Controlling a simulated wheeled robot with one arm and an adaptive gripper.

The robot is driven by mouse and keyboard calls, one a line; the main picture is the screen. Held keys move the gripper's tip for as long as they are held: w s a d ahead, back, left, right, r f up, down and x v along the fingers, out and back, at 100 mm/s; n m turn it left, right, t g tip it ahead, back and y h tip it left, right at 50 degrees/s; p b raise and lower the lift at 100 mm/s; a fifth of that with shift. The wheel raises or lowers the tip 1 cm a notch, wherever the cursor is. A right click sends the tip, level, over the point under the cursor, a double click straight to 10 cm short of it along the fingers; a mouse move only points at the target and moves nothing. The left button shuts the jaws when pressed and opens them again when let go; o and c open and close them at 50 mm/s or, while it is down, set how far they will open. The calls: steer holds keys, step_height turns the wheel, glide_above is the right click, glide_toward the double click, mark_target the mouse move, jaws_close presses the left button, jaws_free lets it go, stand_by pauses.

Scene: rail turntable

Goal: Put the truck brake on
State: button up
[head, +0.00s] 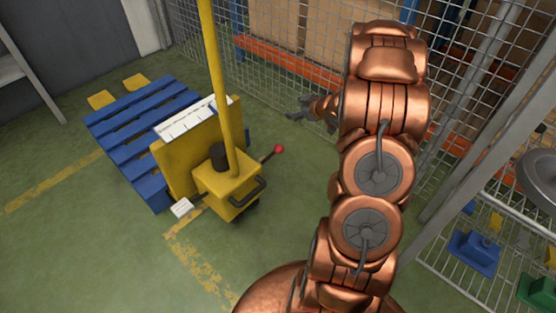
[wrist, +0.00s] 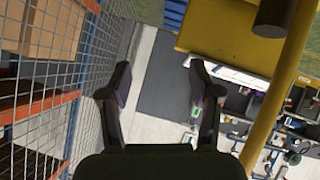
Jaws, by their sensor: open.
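The yellow truck (head: 230,187) stands on the green floor, with a tall yellow post and a black loop handle. A lever with a red knob (head: 279,149) sticks out from its right side, tilted up. I take this lever for the brake. My gripper (head: 297,112) is open and empty, above and a little right of the knob in the picture, apart from it. In the wrist view my gripper (wrist: 163,82) shows two spread fingers with nothing between them. The truck's yellow body (wrist: 220,38) is there at the upper right; the red knob does not show.
A blue pallet (head: 130,135) lies at the truck's far left side. A wire mesh fence (head: 285,55) stands behind my gripper, with orange racking behind it. A wire shelf (head: 470,275) with coloured parts is at the right. Floor right of the truck is clear.

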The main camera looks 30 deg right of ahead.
mark_target(278, 149)
steer(key=s+a+f+t+y+b, duration=0.25)
steer(key=s+f+y+b, duration=0.2)
steer(key=f, duration=0.25)
steer(key=s+a+f+t+y+b, duration=0.25)
steer(key=f+y+b, duration=0.2)
steer(key=f, duration=0.25)
steer(key=shift+n+g+h, duration=0.3)
steer(key=shift+n+g, duration=0.1)
steer(key=b+x, duration=0.2)
steer(key=x, duration=0.2)
steer(key=shift+w+a+f+b, duration=0.1)
steer(key=shift+w+a+b, duration=0.15)
steer(key=shift+a+b, duration=0.15)
steer(key=shift+x, duration=1.05)
steer(key=shift+d, duration=0.1)
steer(key=shift+c, duration=0.2)
jaws_close()
